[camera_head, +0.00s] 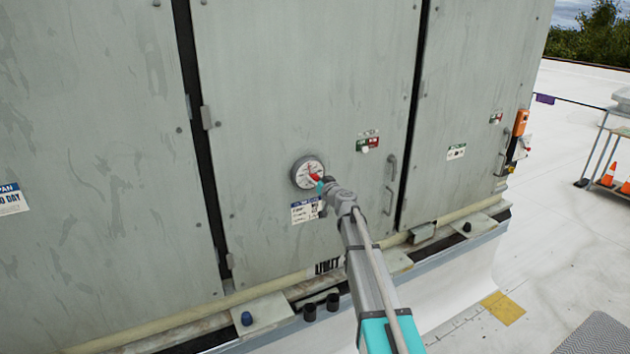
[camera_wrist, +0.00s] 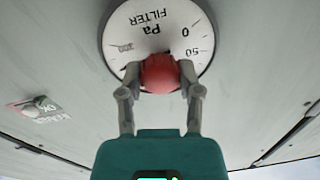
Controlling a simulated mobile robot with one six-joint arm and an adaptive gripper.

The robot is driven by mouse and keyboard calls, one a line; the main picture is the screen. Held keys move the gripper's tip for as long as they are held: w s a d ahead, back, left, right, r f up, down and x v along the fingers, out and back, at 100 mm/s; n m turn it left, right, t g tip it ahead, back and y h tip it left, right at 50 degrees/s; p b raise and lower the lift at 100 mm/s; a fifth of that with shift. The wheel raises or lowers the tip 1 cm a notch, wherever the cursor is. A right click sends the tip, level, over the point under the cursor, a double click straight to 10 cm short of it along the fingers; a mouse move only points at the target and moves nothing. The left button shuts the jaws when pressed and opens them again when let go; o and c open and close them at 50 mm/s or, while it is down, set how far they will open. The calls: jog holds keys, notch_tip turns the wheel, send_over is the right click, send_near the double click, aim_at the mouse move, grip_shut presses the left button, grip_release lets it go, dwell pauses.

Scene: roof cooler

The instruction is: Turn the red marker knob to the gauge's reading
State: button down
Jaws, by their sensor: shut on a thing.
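The round white gauge (camera_head: 307,172) is on the grey cabinet panel, left of the door handles. In the wrist view its dial (camera_wrist: 158,30) appears upside down, with "Pa FILTER" and the numbers 0 and 50 legible. The red marker knob (camera_wrist: 159,73) sits at the dial's edge nearest my gripper and covers part of the scale. My gripper (camera_wrist: 160,88) is shut on the knob, one finger on each side. In the head view the red knob (camera_head: 315,177) shows at the end of my arm. The gauge's needle reading cannot be told.
A label (camera_head: 306,211) is below the gauge. A red and green sign (camera_head: 368,142) and door handles (camera_head: 391,168) are to the right. A ledge with caps (camera_head: 262,312) runs along the cabinet base. A cart with orange cones (camera_head: 608,175) stands far right on the white roof.

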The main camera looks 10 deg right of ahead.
jog(key=shift+m, duration=0.4)
jog(key=m, duration=0.4)
jog(key=shift+w, duration=0.1)
jog(key=m, duration=0.5)
jog(key=shift+b, duration=0.35)
jog(key=m, duration=0.4)
jog(key=shift+m, duration=0.3)
jog(key=shift+m+h, duration=0.3)
jog(key=shift+m, duration=1.8)
jog(key=shift+t, duration=0.3)
jog(key=shift+c, duration=1.4)
grip_release()
